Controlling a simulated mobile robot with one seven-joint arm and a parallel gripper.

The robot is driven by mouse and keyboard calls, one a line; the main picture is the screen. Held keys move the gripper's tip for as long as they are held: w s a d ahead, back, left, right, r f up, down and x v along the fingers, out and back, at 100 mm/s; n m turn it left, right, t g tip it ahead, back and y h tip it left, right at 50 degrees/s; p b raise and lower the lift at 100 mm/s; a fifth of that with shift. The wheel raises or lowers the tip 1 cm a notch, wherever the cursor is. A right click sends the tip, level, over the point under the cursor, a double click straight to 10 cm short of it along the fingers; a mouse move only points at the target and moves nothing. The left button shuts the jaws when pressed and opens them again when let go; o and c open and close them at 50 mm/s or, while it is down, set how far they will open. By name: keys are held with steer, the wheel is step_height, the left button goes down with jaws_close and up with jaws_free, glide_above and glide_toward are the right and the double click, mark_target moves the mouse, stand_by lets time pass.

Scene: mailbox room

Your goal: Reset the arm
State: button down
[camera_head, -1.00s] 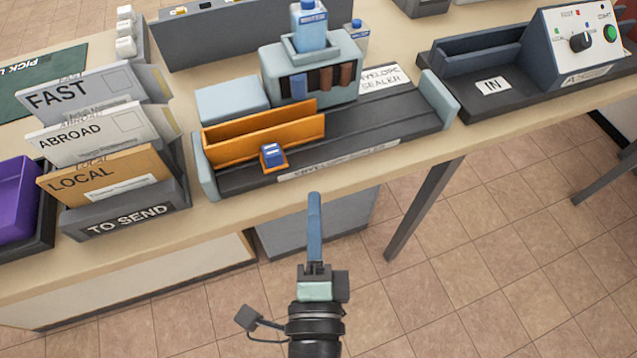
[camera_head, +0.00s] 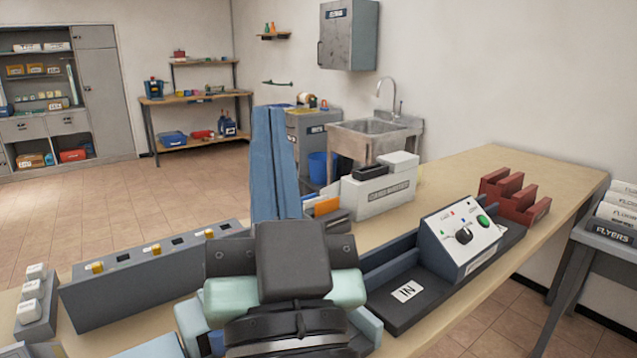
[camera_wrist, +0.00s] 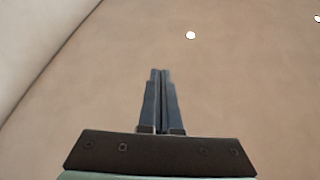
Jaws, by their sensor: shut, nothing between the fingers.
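My gripper (camera_head: 272,125) is raised in front of the head camera, its blue fingers pointing up. It stands in front of the long table and hides part of what is on it. In the wrist view the two fingers of my gripper (camera_wrist: 160,75) lie side by side, shut, with nothing between them.
The table (camera_head: 480,175) holds a grey switch panel (camera_head: 150,270) at left, an IN tray (camera_head: 408,300) with a control box (camera_head: 462,235), a white machine (camera_head: 380,190) and a red rack (camera_head: 515,195). A sink (camera_head: 375,128) stands behind. Open floor (camera_head: 120,200) lies at left.

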steer(key=s+d+r+t+h+p, duration=0.1)
steer(key=s+r+h+p, duration=0.1)
steer(key=r+p, duration=0.6)
steer(key=s+d+r+t+h+p, duration=0.1)
steer(key=r+p, duration=0.6)
steer(key=r, duration=0.9)
steer(key=shift+s+d+r+t+h+p, duration=0.25)
steer(key=shift+s+d+t+h+p, duration=0.1)
steer(key=shift+s+d+h, duration=0.3)
steer(key=shift+w, duration=0.1)
